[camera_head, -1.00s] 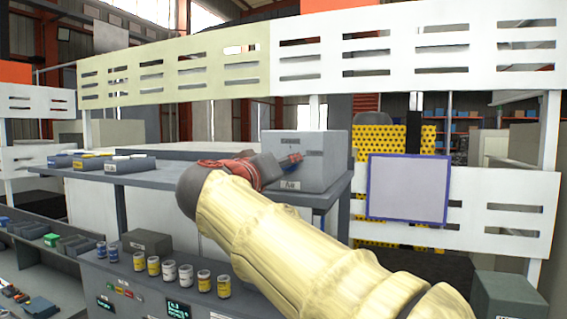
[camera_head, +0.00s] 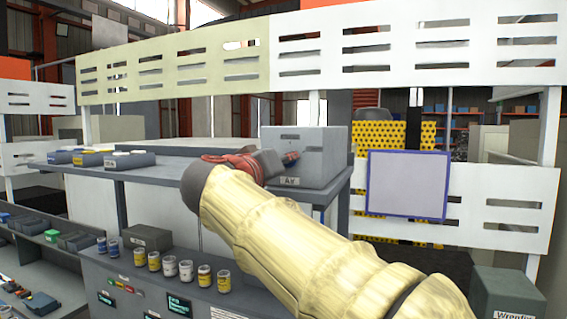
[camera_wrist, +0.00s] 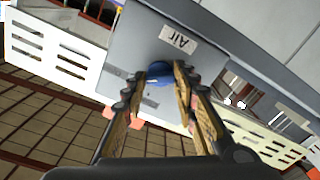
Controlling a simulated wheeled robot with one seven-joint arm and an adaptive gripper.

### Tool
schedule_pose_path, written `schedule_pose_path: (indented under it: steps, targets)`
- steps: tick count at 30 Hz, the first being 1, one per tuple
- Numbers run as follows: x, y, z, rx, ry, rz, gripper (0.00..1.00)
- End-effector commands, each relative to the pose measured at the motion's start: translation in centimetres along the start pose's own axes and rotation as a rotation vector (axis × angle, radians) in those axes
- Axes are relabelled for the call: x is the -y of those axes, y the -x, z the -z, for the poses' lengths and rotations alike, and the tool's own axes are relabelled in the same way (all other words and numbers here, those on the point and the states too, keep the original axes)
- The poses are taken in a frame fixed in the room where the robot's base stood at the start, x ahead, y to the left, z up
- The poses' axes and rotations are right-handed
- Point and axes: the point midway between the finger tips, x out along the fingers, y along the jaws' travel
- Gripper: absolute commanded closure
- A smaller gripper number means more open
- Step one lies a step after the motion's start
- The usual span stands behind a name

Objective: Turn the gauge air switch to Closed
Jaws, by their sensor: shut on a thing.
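In the head view the grey box (camera_head: 325,157) stands at the shelf's right end. My arm hides the knob there, with my gripper (camera_head: 289,158) at the box's left side.
The dark shelf (camera_head: 130,175) holds several small bins (camera_head: 130,161) at its left. Below it is a grey console with several coloured cans (camera_head: 186,270). White slotted panels (camera_head: 415,45) and a blue-framed board (camera_head: 408,185) stand behind and to the right.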

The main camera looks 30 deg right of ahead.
Motion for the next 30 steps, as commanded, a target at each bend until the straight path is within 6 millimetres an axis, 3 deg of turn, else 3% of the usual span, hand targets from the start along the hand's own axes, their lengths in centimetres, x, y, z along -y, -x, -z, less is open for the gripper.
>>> schedule_pose_path:
  steps: [5, 16, 30]
  targets:
    - [0.03, 0.00, 0.00, 0.000, 0.000, 0.001, 0.97]
    - [0.06, 0.00, -0.06, 0.000, 0.066, 0.000, 0.97]
    - [0.09, -0.02, -0.06, 0.000, 0.449, 0.000, 0.97]
